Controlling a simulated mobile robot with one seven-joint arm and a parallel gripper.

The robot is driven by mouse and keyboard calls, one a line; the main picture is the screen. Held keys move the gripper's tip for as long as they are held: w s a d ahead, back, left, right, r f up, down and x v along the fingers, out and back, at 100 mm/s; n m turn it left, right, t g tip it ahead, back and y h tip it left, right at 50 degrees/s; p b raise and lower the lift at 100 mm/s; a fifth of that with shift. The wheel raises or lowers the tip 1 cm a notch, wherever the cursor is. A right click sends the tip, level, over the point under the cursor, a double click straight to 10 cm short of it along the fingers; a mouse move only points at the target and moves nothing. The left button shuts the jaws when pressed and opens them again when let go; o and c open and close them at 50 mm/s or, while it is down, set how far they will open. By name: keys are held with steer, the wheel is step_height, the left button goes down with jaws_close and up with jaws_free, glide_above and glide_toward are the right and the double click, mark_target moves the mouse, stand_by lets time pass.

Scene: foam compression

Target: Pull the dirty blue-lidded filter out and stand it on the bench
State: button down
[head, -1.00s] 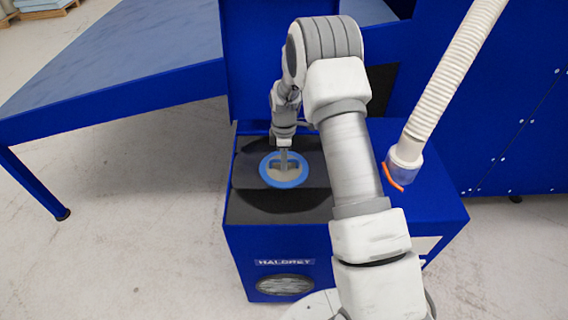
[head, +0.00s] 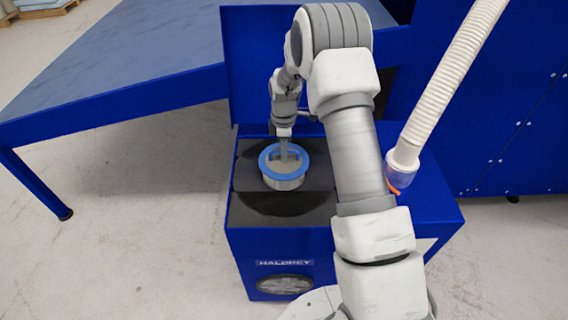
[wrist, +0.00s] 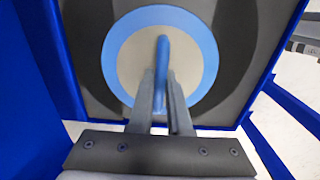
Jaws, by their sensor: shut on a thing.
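The filter (head: 284,183) has a blue ring-shaped lid and a pale body. Its upper part stands above the dark top of the blue machine (head: 262,212); I cannot tell how much of it is still inside. My gripper (head: 284,150) comes down from above and is shut on the blue handle across the middle of the lid. In the wrist view, the fingers of my gripper (wrist: 163,95) close around the handle, with the blue ring of the filter (wrist: 118,55) around it. The filter looks upright.
The bench (head: 120,65), with a grey-blue top and blue frame, stands to the left. The raised blue lid panel (head: 245,60) of the machine is behind the filter. A white ribbed hose (head: 445,85) hangs at the right, beside my arm.

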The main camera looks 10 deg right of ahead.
step_height(320, 180, up, 15)
steer(key=p, duration=0.7)
steer(key=shift+f+p, duration=0.15)
steer(key=shift+p, duration=0.25)
